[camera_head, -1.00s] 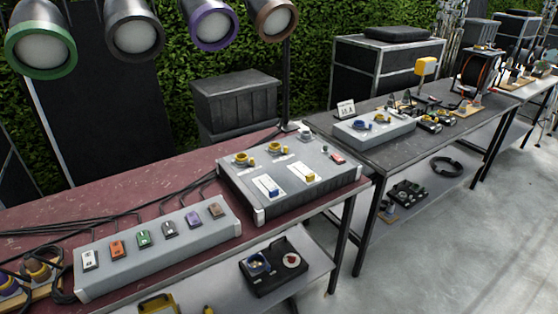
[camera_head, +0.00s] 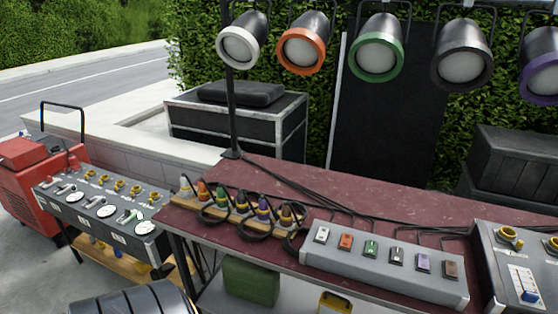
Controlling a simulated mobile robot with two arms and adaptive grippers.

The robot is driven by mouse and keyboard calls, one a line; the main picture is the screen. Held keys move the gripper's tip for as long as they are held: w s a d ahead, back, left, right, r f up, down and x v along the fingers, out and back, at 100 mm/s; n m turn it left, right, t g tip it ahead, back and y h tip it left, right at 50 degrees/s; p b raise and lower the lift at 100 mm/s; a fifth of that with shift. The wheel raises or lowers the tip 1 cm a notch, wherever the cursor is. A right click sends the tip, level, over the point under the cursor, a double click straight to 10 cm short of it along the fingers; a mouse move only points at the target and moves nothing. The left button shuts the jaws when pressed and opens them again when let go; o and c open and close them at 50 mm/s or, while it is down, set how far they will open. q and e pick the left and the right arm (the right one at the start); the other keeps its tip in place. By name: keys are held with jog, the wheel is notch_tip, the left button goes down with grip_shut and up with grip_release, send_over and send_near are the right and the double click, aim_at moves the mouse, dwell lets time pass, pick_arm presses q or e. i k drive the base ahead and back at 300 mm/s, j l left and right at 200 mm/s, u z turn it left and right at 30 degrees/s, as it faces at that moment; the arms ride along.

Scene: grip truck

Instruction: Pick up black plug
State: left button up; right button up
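A row of plugs with coloured parts stands in a wooden rack (camera_head: 205,215) on the left end of the dark red table. From left to right they look white, orange, green, black, purple and brown. The black plug (camera_head: 241,201) appears to be the dark one between the green plug (camera_head: 221,197) and the purple plug (camera_head: 263,208). It is small in the picture, and dark cable loops partly cover its lower part. Neither of my grippers is in view.
A grey switch box (camera_head: 385,275) with coloured switches sits right of the rack on the red table (camera_head: 320,190). Another control box (camera_head: 520,265) is at the right edge. A socket panel (camera_head: 100,212) stands at the left, near a red machine (camera_head: 35,185). Stage lamps hang above.

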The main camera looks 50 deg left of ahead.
aim_at(243, 200)
jog(key=u, duration=1.9)
